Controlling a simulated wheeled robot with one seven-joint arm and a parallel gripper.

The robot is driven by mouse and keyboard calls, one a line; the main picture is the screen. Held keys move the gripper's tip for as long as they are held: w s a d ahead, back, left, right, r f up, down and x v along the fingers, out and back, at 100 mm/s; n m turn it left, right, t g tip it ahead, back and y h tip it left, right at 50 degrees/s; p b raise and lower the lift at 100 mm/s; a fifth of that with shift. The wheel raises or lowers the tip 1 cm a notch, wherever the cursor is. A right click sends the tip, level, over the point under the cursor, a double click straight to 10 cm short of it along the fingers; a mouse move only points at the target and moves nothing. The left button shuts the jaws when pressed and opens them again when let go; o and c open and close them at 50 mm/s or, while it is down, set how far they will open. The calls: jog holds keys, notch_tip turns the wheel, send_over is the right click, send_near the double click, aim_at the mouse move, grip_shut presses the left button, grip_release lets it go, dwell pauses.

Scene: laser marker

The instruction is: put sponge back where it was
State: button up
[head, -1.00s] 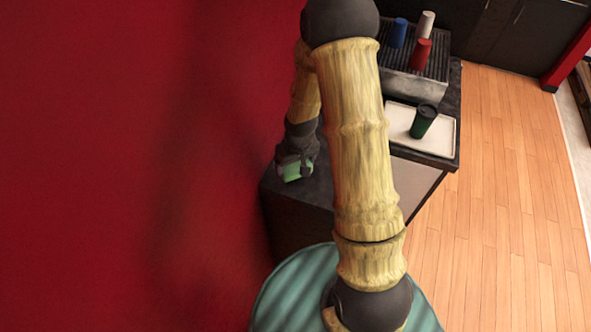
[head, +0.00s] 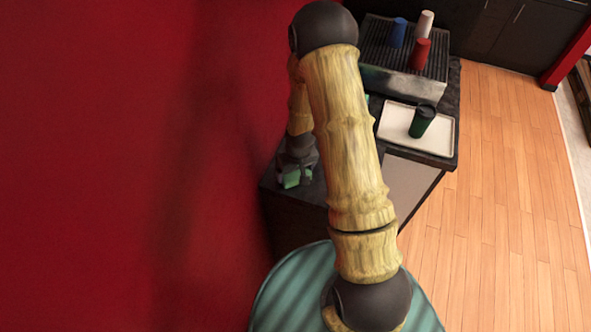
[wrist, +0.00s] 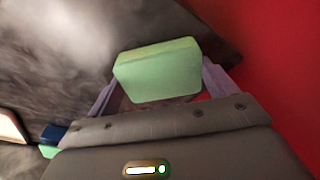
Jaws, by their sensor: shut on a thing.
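The green sponge (wrist: 158,71) is between the two fingers of my gripper (wrist: 160,88) in the wrist view. My gripper is shut on it. In the head view the sponge (head: 291,179) shows just below my gripper (head: 296,172), at the near left corner of the dark counter (head: 315,190). The dark counter surface (wrist: 70,50) fills much of the wrist view behind the sponge. I cannot tell whether the sponge touches the counter.
A white tray (head: 393,133) with a dark green cup (head: 421,122) stands on the counter to the right. Behind it is a ribbed machine (head: 376,72) with blue (head: 398,33), red (head: 420,54) and white (head: 425,23) cups on top. A red wall (head: 130,150) is close on the left.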

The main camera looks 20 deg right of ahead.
aim_at(298, 177)
jog(key=shift+f, duration=0.2)
jog(key=o, duration=0.9)
jog(key=shift+r, duration=0.1)
jog(key=r, duration=0.4)
jog(key=s+r+b, duration=0.1)
jog(key=r, duration=0.3)
jog(key=r+b, duration=0.1)
jog(key=r, duration=0.3)
jog(key=shift+s+d+r, duration=0.1)
jog(key=shift+s+d, duration=0.05)
jog(key=shift+s, duration=0.2)
